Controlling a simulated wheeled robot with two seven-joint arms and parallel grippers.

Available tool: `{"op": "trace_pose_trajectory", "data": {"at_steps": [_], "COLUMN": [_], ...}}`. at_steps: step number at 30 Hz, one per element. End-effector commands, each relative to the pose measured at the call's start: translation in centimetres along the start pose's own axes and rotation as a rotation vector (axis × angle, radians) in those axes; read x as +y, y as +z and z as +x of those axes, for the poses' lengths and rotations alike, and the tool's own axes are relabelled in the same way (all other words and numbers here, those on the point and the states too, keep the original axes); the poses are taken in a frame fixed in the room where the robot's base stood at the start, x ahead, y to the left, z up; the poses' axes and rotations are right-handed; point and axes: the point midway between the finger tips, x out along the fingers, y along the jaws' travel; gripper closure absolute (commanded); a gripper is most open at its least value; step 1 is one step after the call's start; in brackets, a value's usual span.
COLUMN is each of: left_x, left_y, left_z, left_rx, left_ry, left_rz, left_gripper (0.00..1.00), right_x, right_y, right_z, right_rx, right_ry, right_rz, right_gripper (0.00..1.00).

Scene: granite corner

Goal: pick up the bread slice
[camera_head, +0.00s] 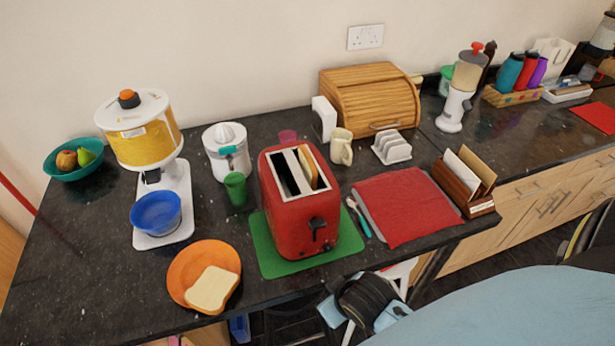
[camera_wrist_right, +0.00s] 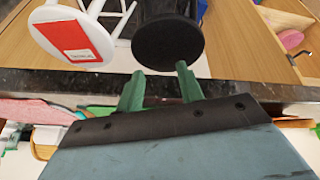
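A pale bread slice (camera_head: 212,289) with a brown crust lies flat on an orange plate (camera_head: 193,259), near the front edge of the dark counter. Another bread slice (camera_head: 307,166) stands in a slot of the red toaster (camera_head: 300,215). In the right wrist view, my right gripper (camera_wrist_right: 160,70) shows two green fingers set apart with nothing held between them. The bread on the plate cannot be made out in that view. My left gripper is in neither view.
The toaster stands on a green mat (camera_head: 267,256), right of the plate. A cereal dispenser (camera_head: 143,135) with a blue bowl (camera_head: 156,212) stands behind the plate. A green cup (camera_head: 236,188) is behind too. The counter left of the plate is clear. Stools (camera_wrist_right: 168,45) stand below the counter.

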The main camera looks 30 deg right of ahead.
Motion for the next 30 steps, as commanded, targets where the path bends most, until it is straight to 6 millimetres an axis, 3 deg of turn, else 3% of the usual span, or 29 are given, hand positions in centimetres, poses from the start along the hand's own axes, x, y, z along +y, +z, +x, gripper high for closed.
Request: {"op": "trace_pose_trajectory", "data": {"at_steps": [1, 6, 8, 9, 12, 16, 20, 30], "left_x": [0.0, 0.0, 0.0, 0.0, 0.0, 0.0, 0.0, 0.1], "left_y": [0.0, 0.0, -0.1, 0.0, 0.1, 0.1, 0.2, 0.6], "left_z": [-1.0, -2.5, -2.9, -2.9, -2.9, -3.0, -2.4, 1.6], "left_rx": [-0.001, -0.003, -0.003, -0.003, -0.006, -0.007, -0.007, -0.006], "left_ry": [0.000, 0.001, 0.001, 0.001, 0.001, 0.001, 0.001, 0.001], "left_rz": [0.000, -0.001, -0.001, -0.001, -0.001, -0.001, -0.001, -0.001], "left_gripper": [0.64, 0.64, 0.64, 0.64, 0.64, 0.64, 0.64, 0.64], "right_x": [0.4, 1.6, 2.7, 3.5, 4.9, 5.9, 6.2, 7.1], "right_y": [-1.4, -4.7, -7.5, -9.7, -13.9, -17.3, -18.6, -20.7], "right_z": [-2.8, -10.1, -12.6, -13.7, -16.2, -19.1, -19.9, -17.2], "right_rx": [0.021, 0.081, 0.184, 0.278, 0.476, 0.654, 0.725, 0.729], "right_ry": [0.005, 0.029, 0.070, 0.101, 0.149, 0.170, 0.172, 0.174], "right_rz": [0.009, 0.046, 0.089, 0.128, 0.201, 0.256, 0.276, 0.275], "right_gripper": [0.63, 0.63, 0.63, 0.63, 0.63, 0.63, 0.63, 0.63]}}
